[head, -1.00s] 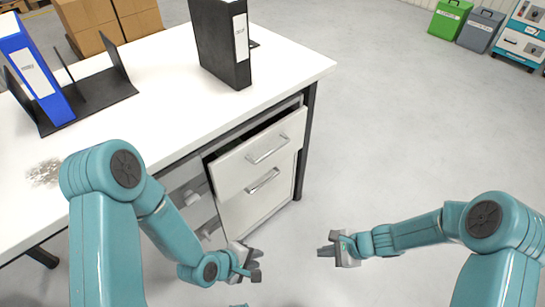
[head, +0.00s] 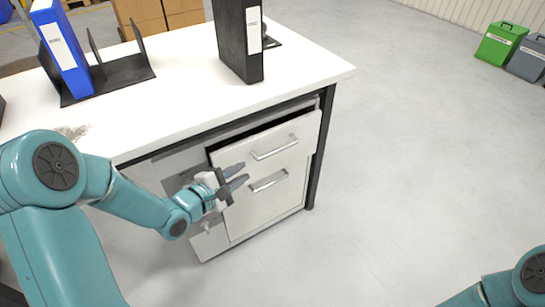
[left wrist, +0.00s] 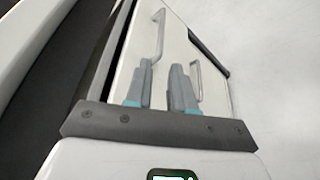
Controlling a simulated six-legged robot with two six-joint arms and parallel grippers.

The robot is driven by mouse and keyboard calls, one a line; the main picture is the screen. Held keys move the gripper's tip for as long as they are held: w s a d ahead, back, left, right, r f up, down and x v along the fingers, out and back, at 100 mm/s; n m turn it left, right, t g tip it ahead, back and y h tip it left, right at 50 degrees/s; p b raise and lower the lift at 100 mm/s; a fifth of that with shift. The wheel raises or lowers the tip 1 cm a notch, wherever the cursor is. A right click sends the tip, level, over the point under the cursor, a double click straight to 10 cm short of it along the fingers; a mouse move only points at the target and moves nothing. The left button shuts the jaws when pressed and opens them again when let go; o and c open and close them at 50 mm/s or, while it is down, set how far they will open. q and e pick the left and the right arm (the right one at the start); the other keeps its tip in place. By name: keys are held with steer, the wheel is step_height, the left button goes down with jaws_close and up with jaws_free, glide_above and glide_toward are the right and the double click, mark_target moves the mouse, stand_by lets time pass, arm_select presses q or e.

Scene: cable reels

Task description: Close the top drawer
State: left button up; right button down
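The top drawer (head: 268,147) of the white cabinet under the desk stands partly out, with a dark gap along its upper edge. Its silver handle (head: 274,147) is on the front; the handle also shows in the left wrist view (left wrist: 157,35). The lower drawer (head: 267,205) looks shut. My left gripper (head: 241,176) is in front of the drawer fronts, left of the handles, its two fingers apart and nothing between them. In the left wrist view the fingers (left wrist: 160,88) point toward the drawer front. I cannot tell whether they touch it. My right gripper is out of view.
The white desk top (head: 185,95) overhangs the cabinet. A black binder (head: 240,42), a blue binder (head: 61,50) and a black rack (head: 112,80) stand on it. A dark desk leg (head: 319,150) is right of the cabinet.

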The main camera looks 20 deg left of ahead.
mark_target(265, 156)
arm_select(q)
steer(key=b+x, duration=0.3)
steer(key=x, duration=1)
steer(key=shift+s+f, duration=0.1)
jaws_close()
